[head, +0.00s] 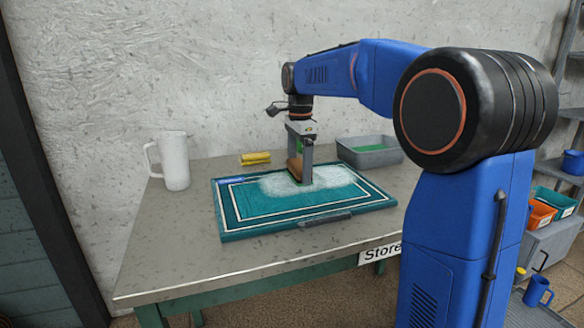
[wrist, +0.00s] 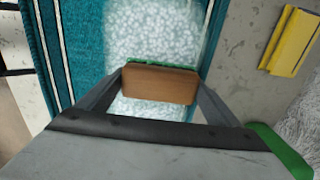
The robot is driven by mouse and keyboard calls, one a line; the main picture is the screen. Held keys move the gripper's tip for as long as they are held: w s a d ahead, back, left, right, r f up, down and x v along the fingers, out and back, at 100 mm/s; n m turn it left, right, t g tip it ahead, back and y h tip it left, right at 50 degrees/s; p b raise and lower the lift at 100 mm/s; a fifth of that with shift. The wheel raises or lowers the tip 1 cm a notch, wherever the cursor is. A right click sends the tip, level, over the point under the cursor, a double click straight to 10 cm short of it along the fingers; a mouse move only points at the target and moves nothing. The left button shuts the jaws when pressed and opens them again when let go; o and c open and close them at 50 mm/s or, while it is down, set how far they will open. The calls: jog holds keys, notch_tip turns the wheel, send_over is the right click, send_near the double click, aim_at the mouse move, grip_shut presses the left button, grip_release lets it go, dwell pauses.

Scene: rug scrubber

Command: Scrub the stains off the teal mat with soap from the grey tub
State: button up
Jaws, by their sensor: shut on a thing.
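The teal mat (head: 247,228) with white border lines lies flat on the table. White foam (head: 335,177) covers much of its far and middle part, and thick foam (wrist: 150,35) shows in the wrist view. No stain can be made out. My gripper (head: 300,176) is shut on a brown scrubbing brush (wrist: 160,84) with green bristles. The brush is down at the foamy area of the mat; bristle contact is hidden. The grey tub (head: 372,158) with green soap (head: 366,142) stands behind the mat to the right; green also shows at the wrist view's lower right (wrist: 278,148).
A yellow block-like item (head: 255,158) lies behind the mat, also in the wrist view (wrist: 292,42). A white jug (head: 174,162) stands at the table's left. A dark bar (head: 325,218) sits at the mat's near edge. The front left of the table (head: 165,255) is clear.

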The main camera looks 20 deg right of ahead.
jog(key=shift+d+f, duration=0.1)
jog(key=shift+d, duration=0.45)
jog(key=shift+a+r, duration=0.2)
jog(key=shift+a, duration=3.9)
jog(key=shift+d+f, duration=0.2)
jog(key=shift+d, duration=3.9)
jog(key=shift+a+r, duration=0.2)
jog(key=shift+a, duration=1.85)
jog(key=shift+a+f, duration=0.2)
jog(key=shift+a, duration=1.85)
jog(key=shift+d+r, duration=0.2)
jog(key=shift+d, duration=3.9)
jog(key=shift+a+f, duration=0.2)
jog(key=shift+a, duration=3.95)
jog(key=shift+d+r, duration=0.2)
jog(key=shift+d, duration=1.9)
jog(key=shift+d+f, duration=0.2)
jog(key=shift+d, duration=1.85)
